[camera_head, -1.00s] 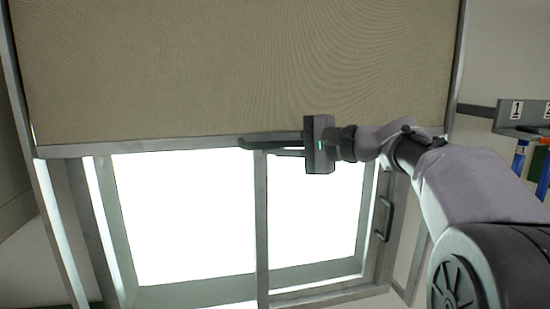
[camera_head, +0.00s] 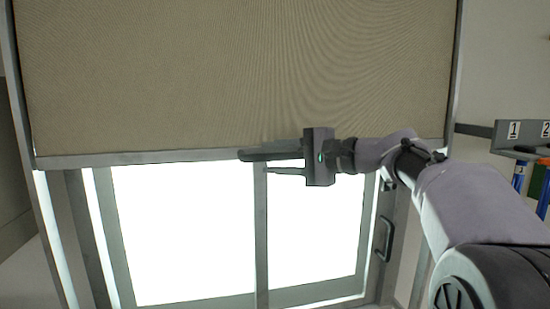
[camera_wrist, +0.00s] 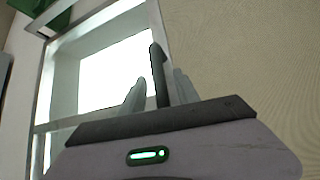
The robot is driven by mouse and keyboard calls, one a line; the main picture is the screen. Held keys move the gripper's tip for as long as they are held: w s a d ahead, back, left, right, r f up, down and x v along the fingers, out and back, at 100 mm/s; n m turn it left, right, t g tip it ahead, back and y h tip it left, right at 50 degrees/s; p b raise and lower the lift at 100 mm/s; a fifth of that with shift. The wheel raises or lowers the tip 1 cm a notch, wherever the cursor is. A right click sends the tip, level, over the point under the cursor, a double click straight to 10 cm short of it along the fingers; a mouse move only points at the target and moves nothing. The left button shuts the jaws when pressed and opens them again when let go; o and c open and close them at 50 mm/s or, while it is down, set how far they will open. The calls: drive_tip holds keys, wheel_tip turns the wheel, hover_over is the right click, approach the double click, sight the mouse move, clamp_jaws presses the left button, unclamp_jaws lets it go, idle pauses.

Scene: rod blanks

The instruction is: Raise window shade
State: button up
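The window shade (camera_head: 240,75) is a beige cloth panel with a straight grey bottom bar (camera_head: 110,159), hanging across the upper part of the window. My gripper (camera_head: 268,163) is at this bar, right of its middle, reaching in from the right. Its fingers look parted. In the wrist view, two grey fingers (camera_wrist: 160,92) stand apart on either side of a dark upright piece (camera_wrist: 158,72), apparently a pull on the bar. I cannot tell if either finger touches it. The shade cloth (camera_wrist: 245,55) fills the right of that view.
The bright window (camera_head: 185,235) shows below the shade, split by a grey upright (camera_head: 261,235). A window handle (camera_head: 385,240) is at its right. A numbered rack (camera_head: 515,135) with blue tools hangs on the right wall.

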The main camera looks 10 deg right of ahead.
drive_tip(key=b+v, duration=0.1)
drive_tip(key=v, duration=1.6)
drive_tip(key=shift+d+b, duration=0.25)
drive_tip(key=shift+b, duration=0.1)
